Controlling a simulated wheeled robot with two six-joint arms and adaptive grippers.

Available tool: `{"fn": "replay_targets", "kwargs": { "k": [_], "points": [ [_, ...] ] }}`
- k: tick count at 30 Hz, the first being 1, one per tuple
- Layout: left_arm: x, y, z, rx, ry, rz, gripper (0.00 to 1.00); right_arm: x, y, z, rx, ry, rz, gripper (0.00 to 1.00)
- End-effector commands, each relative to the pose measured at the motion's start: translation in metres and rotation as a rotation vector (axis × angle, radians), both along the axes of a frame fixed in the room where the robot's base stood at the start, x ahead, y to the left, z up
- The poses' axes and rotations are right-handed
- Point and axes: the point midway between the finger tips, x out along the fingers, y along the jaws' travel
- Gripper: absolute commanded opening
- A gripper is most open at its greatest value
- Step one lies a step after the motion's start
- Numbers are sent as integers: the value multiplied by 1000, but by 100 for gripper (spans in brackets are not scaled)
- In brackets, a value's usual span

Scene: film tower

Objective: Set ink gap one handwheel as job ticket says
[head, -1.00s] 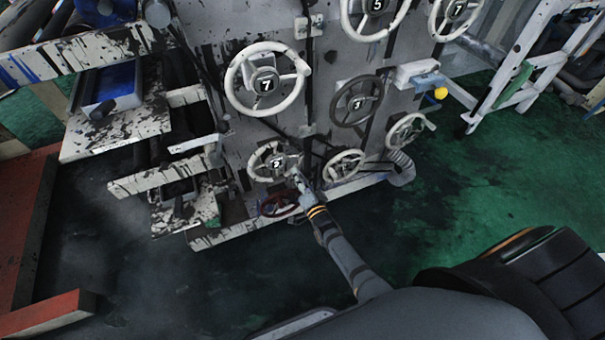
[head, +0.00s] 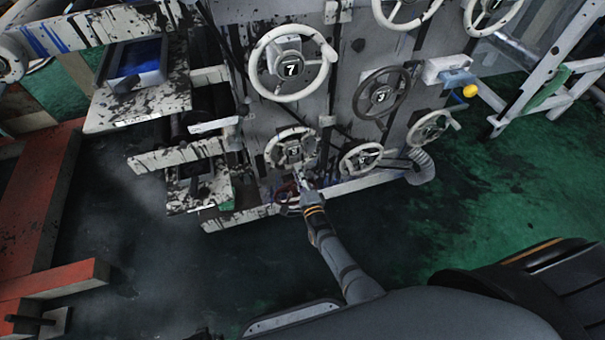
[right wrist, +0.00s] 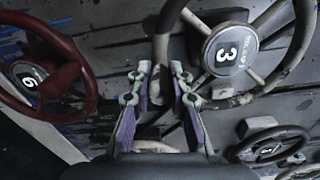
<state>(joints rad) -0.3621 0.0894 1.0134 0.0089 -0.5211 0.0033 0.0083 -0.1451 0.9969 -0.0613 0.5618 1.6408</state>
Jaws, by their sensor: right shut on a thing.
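The handwheel low on the press panel (head: 292,150) has a pale hub with a 3 on it. In the right wrist view its hub (right wrist: 232,55) shows a 3 beside small lettering that seems to read "INK GAP". My right gripper (head: 300,180) is at the lower part of this wheel. In the right wrist view the gripper's fingers (right wrist: 160,85) stand on both sides of the rim and are shut on it. My left gripper is not in view. I cannot make out a job ticket.
A red handwheel (right wrist: 40,85) sits close beside the gripper. The floor (head: 500,190) at right is clear.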

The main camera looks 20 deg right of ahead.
Motion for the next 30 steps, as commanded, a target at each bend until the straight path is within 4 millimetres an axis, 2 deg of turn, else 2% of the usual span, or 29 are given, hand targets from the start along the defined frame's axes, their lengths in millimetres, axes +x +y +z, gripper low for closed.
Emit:
{"fn": "replay_targets", "kwargs": {
  "k": [6,17,18,23,30],
  "points": [
    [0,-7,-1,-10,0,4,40,-1,3,-2,31,5,1,0],
    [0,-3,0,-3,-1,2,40,-1,3,-2,34,5,1,0],
    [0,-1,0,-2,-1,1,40,-1,3,-2,34,5,1,20],
    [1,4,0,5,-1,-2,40,-1,3,-1,34,4,0,42],
    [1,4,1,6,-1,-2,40,0,3,-1,33,2,0,42]
  ]
}}
